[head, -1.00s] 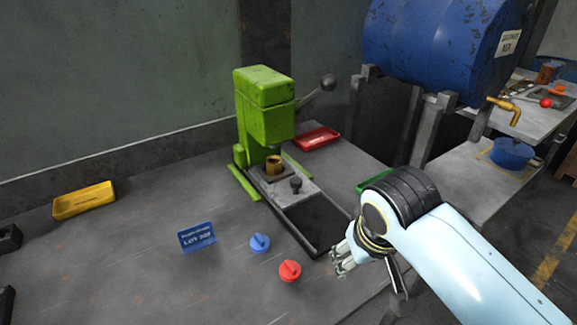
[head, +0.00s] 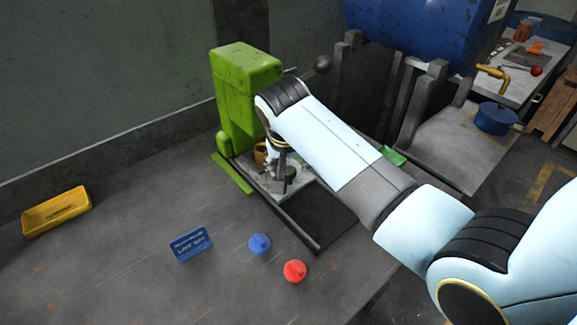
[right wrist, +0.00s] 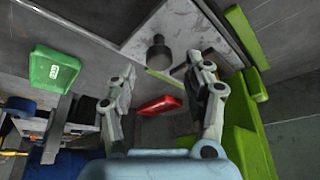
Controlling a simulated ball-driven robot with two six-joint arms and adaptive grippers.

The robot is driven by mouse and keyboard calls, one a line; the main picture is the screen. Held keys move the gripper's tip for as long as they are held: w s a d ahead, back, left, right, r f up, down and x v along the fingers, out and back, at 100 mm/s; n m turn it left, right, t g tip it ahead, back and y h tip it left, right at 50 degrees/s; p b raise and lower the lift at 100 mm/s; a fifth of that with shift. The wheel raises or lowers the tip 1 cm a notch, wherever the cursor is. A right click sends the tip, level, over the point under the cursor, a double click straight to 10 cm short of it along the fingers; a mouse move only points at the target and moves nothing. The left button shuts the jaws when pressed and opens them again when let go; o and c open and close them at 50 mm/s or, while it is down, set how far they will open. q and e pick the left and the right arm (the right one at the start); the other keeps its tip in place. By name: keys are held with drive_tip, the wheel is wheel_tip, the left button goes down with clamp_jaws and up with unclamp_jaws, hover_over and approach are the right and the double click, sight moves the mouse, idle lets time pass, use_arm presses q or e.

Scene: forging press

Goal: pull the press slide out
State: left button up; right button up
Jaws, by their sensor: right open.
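The green press (head: 238,85) stands at the back of the table. Its flat grey slide (head: 302,180) lies at the foot of the press, with dark rails running toward the front. A brass cup (head: 260,153) sits at the slide's rear, partly covered by my arm. My right gripper (head: 281,168) is low over the slide, close to its dark knob, which the gripper partly hides in the head view. In the right wrist view the knob (right wrist: 158,52) stands on the slide (right wrist: 180,22), ahead of the open, empty fingers (right wrist: 162,80). My left gripper is not in view.
A blue knob (head: 259,244), a red knob (head: 295,271) and a blue sign (head: 191,244) are on the table in front. A yellow tray (head: 57,211) lies at left. A red tray (right wrist: 160,105) and green tray (right wrist: 57,68) show in the wrist view.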

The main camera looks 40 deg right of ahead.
drive_tip(key=shift+x, duration=1.2)
drive_tip(key=c, duration=0.4)
drive_tip(key=shift+s, duration=0.1)
drive_tip(key=shift+c, duration=1.3)
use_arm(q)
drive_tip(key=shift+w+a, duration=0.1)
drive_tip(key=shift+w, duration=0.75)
use_arm(e)
clamp_jaws()
